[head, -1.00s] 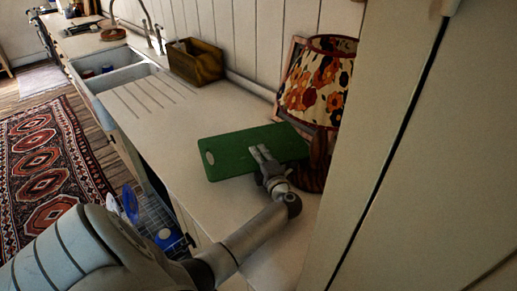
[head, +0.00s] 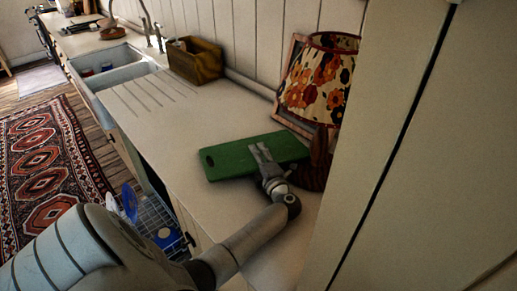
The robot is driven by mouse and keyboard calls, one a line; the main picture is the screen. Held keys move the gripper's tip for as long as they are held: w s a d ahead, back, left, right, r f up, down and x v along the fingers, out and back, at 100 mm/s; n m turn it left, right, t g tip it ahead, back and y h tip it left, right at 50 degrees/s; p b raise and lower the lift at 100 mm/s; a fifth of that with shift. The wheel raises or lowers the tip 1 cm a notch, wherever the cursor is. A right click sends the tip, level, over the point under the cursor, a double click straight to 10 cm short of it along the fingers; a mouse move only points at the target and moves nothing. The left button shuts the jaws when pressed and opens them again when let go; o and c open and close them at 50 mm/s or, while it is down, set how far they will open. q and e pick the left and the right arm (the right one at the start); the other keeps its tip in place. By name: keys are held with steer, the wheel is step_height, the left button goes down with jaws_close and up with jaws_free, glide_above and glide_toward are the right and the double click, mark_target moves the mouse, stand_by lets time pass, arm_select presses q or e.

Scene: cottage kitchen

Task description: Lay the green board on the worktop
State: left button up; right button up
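The green board (head: 225,162) lies flat or nearly flat on the cream worktop (head: 165,125), in front of the lamp. Its near edge shows its thickness, and a small slot shows at its left end. My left gripper (head: 260,150) is over the board's right half, with two grey fingers seen against its green face. The fingers sit close together. I cannot tell whether they touch the board or are shut. My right gripper is not in view.
A lamp with a flowered shade (head: 318,85) and a picture frame (head: 288,78) stand at the wall behind the board. A wooden box (head: 195,62) stands by the sink (head: 115,65). A tall cream panel (head: 400,150) bounds the right. The worktop left of the board is clear.

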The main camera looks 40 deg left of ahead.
arm_select(q)
steer(key=shift+r, duration=0.2)
steer(key=shift+w+r+p, duration=0.1)
steer(key=shift+r+p, duration=0.35)
steer(key=shift+r, duration=0.15)
steer(key=p+v, duration=0.3)
steer(key=v, duration=0.9)
steer(key=shift+f, duration=0.15)
